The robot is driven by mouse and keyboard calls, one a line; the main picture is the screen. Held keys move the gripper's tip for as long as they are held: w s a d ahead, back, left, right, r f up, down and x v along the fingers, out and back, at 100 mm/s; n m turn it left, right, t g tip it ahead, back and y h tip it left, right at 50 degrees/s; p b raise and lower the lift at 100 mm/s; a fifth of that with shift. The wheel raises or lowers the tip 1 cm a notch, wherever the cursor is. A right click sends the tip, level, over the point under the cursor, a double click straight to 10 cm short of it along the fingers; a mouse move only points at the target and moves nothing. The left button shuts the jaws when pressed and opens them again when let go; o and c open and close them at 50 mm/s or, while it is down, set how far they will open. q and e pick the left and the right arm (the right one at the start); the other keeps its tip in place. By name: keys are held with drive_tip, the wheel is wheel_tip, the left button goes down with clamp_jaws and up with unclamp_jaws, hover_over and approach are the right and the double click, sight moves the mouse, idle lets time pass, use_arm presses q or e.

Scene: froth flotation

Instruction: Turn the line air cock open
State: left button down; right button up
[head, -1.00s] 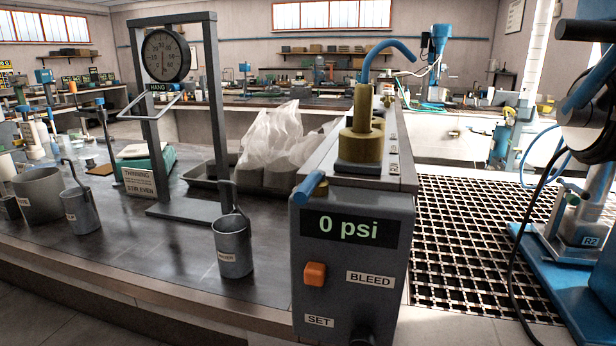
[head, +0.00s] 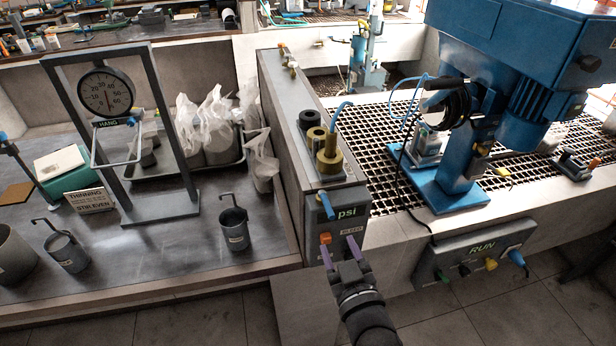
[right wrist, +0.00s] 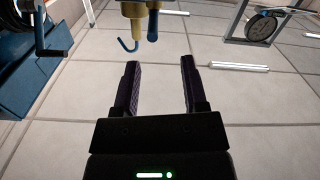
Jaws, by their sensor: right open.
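The grey air box (head: 345,232) with its "psi" display stands at the bench's right end. A blue lever (head: 326,205), which looks like the air cock handle, is at its upper left edge. A brass regulator (head: 328,158) with a blue hose sits on top. My right gripper (head: 341,248) is open and empty in front of the box, below the lever, its fingers overlapping the lower panel. In the right wrist view, the open fingers (right wrist: 159,85) have nothing between them; a brass fitting (right wrist: 138,10) and a blue lever (right wrist: 153,25) show beyond them. My left gripper is out of view.
An orange button (head: 325,238) is on the box beside my finger. A "RUN" panel (head: 475,262) is to the right, below the blue machine (head: 480,130). A metal cup (head: 233,230) and gauge frame (head: 155,130) stand left. Black grating (head: 385,120) lies behind.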

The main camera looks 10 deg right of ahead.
approach(323, 195)
drive_tip(key=w, duration=0.4)
drive_tip(key=w+f+b, duration=0.1)
drive_tip(key=w, duration=0.2)
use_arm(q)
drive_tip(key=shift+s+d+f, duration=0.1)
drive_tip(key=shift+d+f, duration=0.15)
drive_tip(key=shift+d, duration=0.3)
use_arm(e)
clamp_jaws()
idle(0.7)
